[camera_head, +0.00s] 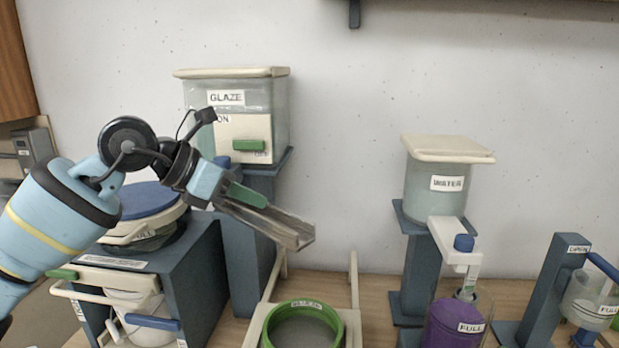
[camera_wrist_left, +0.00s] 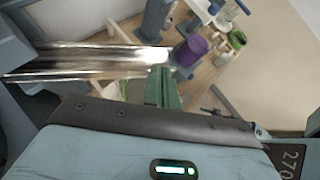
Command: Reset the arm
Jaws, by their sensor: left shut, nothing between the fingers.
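My left arm comes in from the left in the head view and reaches in front of the glaze tank (camera_head: 262,100). My left gripper (camera_head: 258,200) is shut and empty, with its green fingers together just above a grey metal chute (camera_head: 275,222). In the left wrist view the closed green fingers (camera_wrist_left: 163,88) point towards the bench, and the shiny chute (camera_wrist_left: 90,62) lies beside them on the left. I cannot tell whether the fingers touch the chute. My right gripper is in neither view.
A green-rimmed round container (camera_head: 303,312) sits in a cream frame below the chute. A water tank (camera_head: 437,186) stands on a blue post at right, above a purple container (camera_head: 452,325). A blue cabinet with a lidded bucket (camera_head: 148,200) is below my arm. The wall is behind.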

